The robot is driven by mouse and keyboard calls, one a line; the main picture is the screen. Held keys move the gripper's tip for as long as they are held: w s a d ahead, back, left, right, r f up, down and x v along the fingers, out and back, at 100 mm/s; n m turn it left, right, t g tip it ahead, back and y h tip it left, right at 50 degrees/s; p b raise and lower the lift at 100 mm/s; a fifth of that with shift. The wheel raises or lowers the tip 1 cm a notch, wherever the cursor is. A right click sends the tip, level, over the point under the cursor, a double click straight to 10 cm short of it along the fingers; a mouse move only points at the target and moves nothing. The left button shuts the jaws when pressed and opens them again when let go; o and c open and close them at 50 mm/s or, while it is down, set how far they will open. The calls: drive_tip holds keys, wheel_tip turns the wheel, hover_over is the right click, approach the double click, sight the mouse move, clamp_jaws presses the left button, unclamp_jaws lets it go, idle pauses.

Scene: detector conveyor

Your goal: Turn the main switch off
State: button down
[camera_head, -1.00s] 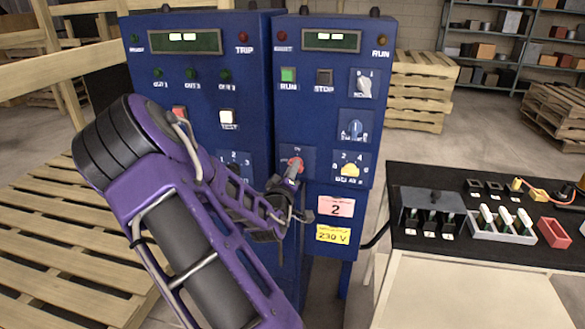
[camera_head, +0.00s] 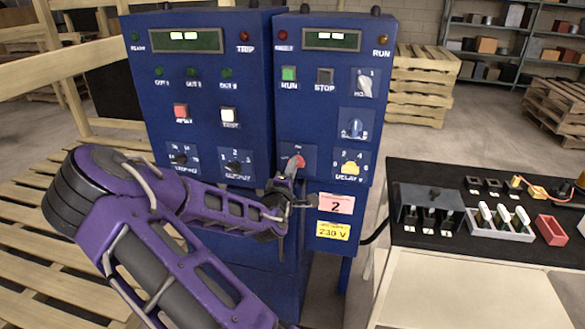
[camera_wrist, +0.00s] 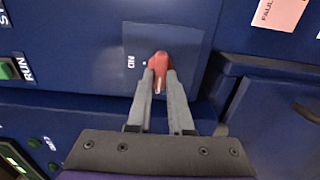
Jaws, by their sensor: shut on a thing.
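The main switch (camera_head: 299,161) is a red knob on a pale blue plate at the lower left of the right-hand blue cabinet. In the wrist view, my gripper (camera_wrist: 160,78) is shut on the red handle, one finger on each side. The fingers hide part of the knob, so its exact angle is hard to tell.
The left cabinet (camera_head: 205,95) stands close by. A black-topped bench (camera_head: 420,255) with parts is at the right.

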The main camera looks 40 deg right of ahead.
idle(0.4)
drive_tip(key=c, duration=0.8)
unclamp_jaws()
